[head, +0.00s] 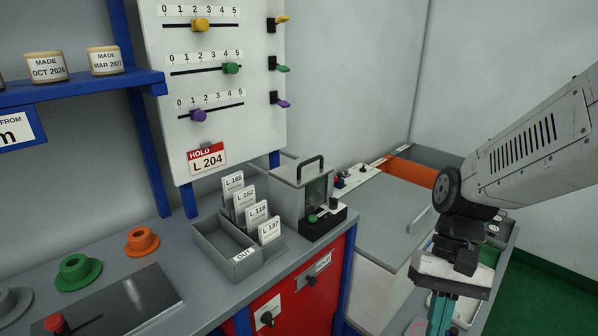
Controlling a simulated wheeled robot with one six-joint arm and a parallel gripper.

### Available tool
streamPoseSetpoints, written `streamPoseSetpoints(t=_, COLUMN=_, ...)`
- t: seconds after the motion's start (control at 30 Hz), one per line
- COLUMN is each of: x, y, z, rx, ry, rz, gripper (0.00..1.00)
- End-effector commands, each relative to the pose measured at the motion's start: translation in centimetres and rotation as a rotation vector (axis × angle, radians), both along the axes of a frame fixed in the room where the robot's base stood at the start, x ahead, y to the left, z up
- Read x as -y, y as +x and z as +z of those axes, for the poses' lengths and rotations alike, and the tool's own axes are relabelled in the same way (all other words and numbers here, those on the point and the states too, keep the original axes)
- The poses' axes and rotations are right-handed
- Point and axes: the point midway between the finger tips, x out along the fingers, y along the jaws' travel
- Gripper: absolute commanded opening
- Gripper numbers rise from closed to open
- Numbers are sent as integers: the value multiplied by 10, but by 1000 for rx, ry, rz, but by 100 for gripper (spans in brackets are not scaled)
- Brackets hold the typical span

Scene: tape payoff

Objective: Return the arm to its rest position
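My arm comes in from the right edge in the head view as a white link with a dark joint. My gripper (442,315) hangs below it at the lower right, with a white body and a teal part pointing down to the bottom edge of the picture. Its fingertips are not clearly visible, so I cannot tell if it is open or shut, or whether it holds anything. It hangs in front of a counter with a white tray, apart from the grey bench on the left.
A white slider panel (214,75) stands above the bench. A card tray (213,237) holds several labelled cards. Orange (142,241) and green (79,272) flanged pieces sit at left. A grey-lidded cabinet (385,228) stands left of my gripper. Green floor (555,285) shows at right.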

Motion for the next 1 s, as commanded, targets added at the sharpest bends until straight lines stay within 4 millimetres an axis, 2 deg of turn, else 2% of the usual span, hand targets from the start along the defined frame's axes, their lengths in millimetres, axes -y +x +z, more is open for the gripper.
streamPoseSetpoints(t=0.03, x=7, y=-4, z=11, rx=66, ry=-16, rz=36, gripper=0)
streamPoseSetpoints(t=0.3, x=41, y=-26, z=62, rx=368, ry=-129, rz=178, gripper=0)
streamPoseSetpoints(t=0.5, x=51, y=-42, z=92, rx=544, ry=-185, rz=185, gripper=0)
streamPoseSetpoints(t=0.7, x=51, y=-49, z=110, rx=636, ry=-192, rz=172, gripper=0)
streamPoseSetpoints(t=1.0, x=51, y=-50, z=112, rx=645, ry=-193, rz=169, gripper=0)
